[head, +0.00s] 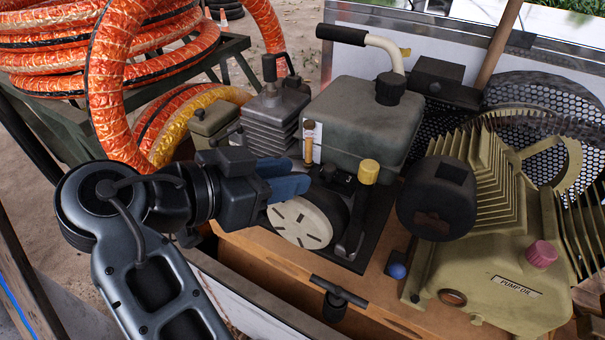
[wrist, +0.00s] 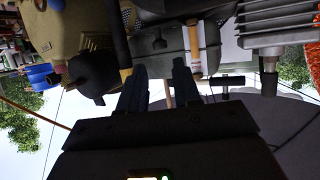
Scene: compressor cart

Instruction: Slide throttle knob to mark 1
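A slim amber-brown throttle knob (head: 309,127) stands against a narrow white plate (head: 317,150) on the left end of the grey-green tank. The marks on the plate are too small to read. In the upside-down wrist view, the brown knob (wrist: 194,45) shows beside the pale plate (wrist: 211,45), past the right finger. My gripper (head: 303,178) is in front of and below the knob in the head view, with blue fingers. The wrist view shows the gripper's two fingers (wrist: 158,75) apart, with nothing held between them. I see no contact with the knob.
A finned cylinder block (head: 272,122) stands left of the knob. A cream recoil disc (head: 297,221) lies just below my fingers. A yellow cap (head: 369,171) and a black round housing (head: 437,198) are to the right. Orange hose (head: 118,80) is at left.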

